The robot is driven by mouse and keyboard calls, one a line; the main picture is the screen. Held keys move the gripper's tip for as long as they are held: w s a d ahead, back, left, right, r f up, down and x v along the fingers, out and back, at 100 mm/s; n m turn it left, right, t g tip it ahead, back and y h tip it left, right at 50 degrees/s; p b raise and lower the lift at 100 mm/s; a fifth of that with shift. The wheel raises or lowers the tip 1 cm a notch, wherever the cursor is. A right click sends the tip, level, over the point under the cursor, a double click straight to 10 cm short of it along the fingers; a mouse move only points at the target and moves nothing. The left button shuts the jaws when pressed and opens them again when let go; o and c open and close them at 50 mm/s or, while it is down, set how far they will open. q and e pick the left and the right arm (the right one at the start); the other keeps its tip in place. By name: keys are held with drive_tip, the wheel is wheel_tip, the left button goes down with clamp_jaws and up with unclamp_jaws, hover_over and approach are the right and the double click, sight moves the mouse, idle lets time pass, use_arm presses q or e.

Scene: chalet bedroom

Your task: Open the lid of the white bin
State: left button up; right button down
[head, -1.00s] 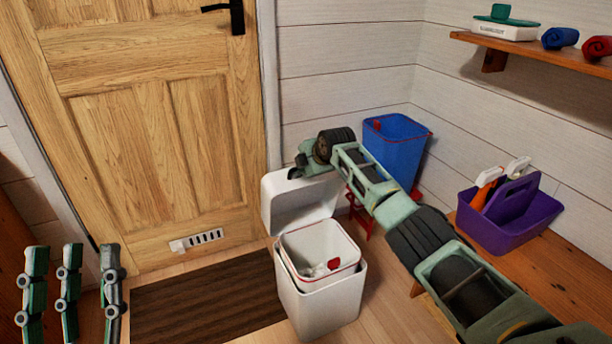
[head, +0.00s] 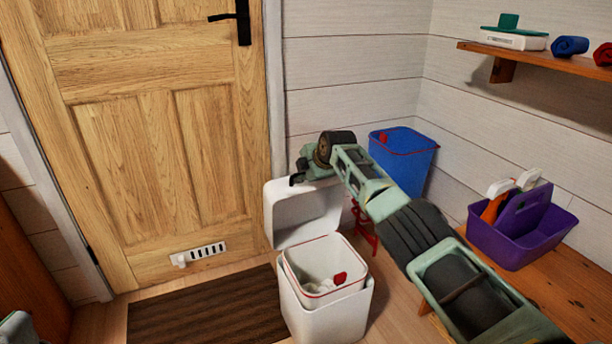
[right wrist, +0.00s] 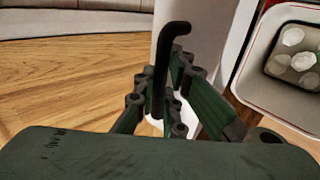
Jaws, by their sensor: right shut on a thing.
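The white bin (head: 322,312) stands on the floor by the door. Its lid (head: 300,215) is raised about upright behind the opening. An inner bucket with a red rim and a red tab (head: 325,262) shows inside, with pale crumpled bits in it. My right gripper (head: 300,178) is at the lid's top edge. In the right wrist view my right gripper (right wrist: 165,100) is closed around a black bent handle (right wrist: 162,62) against the white lid (right wrist: 195,60). Only a small piece of my left arm or gripper (head: 16,328) shows in the lower left corner.
A wooden door (head: 150,140) is behind the bin, and a dark mat (head: 205,310) lies left of it. A blue bin (head: 403,160) stands in the corner. A purple caddy (head: 520,232) sits on a wooden bench at right, under a wall shelf (head: 540,62).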

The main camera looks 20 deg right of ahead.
drive_tip(key=shift+a+r, duration=0.1)
drive_tip(key=shift+a, duration=0.05)
drive_tip(key=c, duration=2.1)
unclamp_jaws()
drive_tip(key=shift+s, duration=0.1)
drive_tip(key=shift+v, duration=5.95)
